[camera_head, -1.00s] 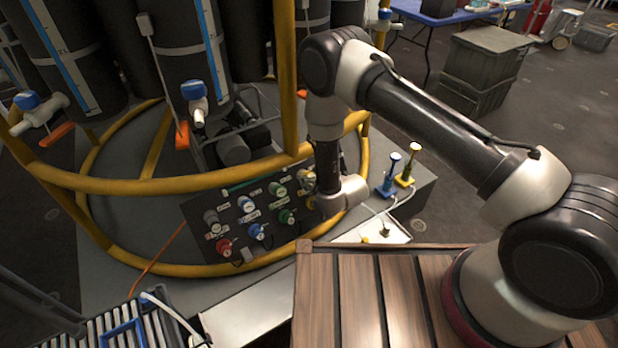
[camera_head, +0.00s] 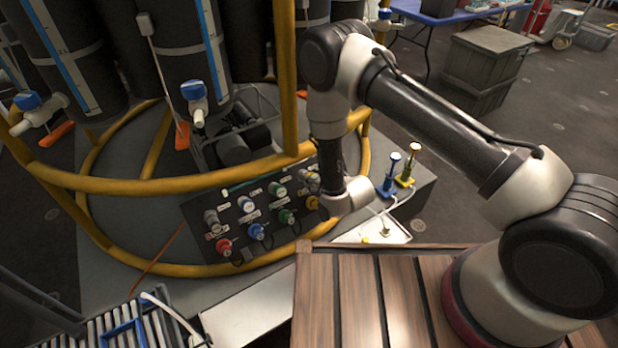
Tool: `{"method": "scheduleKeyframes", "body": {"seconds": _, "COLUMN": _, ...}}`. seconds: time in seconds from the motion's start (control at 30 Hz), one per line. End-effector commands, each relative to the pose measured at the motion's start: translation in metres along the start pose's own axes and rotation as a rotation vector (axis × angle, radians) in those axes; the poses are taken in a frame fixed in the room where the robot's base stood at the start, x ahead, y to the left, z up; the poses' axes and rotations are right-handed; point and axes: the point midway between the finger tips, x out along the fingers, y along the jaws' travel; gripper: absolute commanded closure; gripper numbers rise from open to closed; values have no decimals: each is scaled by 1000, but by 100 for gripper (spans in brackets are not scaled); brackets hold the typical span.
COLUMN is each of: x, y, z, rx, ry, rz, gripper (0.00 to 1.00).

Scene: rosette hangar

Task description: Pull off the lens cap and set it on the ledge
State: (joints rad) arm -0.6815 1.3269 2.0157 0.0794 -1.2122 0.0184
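I cannot pick out a lens cap for certain. A dark sloping panel (camera_head: 268,241) carries two rows of round coloured fittings, among them a red one (camera_head: 223,246), a blue one (camera_head: 256,232), a green one (camera_head: 286,216) and a yellow one (camera_head: 312,203). My arm reaches in from the right and bends down, and its pale wrist is just right of the panel. The gripper's fingers do not show, so I cannot see their opening or any hold. A flat metal ledge-like surface (camera_head: 250,312) lies in front of the panel; I cannot tell if it is the named ledge.
Yellow tubular rails (camera_head: 170,184) ring the panel and the dark cylinders (camera_head: 160,40). A blue-topped post (camera_head: 391,172) and a yellow one (camera_head: 407,165) stand right of my wrist. A slatted wooden top (camera_head: 362,300) lies below my arm. Open floor is at right.

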Motion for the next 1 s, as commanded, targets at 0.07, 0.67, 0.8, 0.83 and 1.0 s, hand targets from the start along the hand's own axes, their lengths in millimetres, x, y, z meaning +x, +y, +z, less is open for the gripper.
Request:
{"method": "scheduleKeyframes", "body": {"seconds": 0.07, "x": -3, "y": 0, "z": 0, "rx": 0, "ry": -1, "rz": 0, "gripper": 100}}
{"method": "scheduleKeyframes", "body": {"seconds": 0.67, "x": -27, "y": 0, "z": 0, "rx": 0, "ry": 0, "rz": 0, "gripper": 100}}
{"method": "scheduleKeyframes", "body": {"seconds": 0.8, "x": -32, "y": 0, "z": 0, "rx": 0, "ry": 0, "rz": 0, "gripper": 100}}
{"method": "scheduleKeyframes", "body": {"seconds": 0.83, "x": -33, "y": 0, "z": 0, "rx": 0, "ry": 0, "rz": 0, "gripper": 100}}
{"method": "scheduleKeyframes", "body": {"seconds": 1.0, "x": -35, "y": 0, "z": 0, "rx": 0, "ry": 0, "rz": 0, "gripper": 100}}
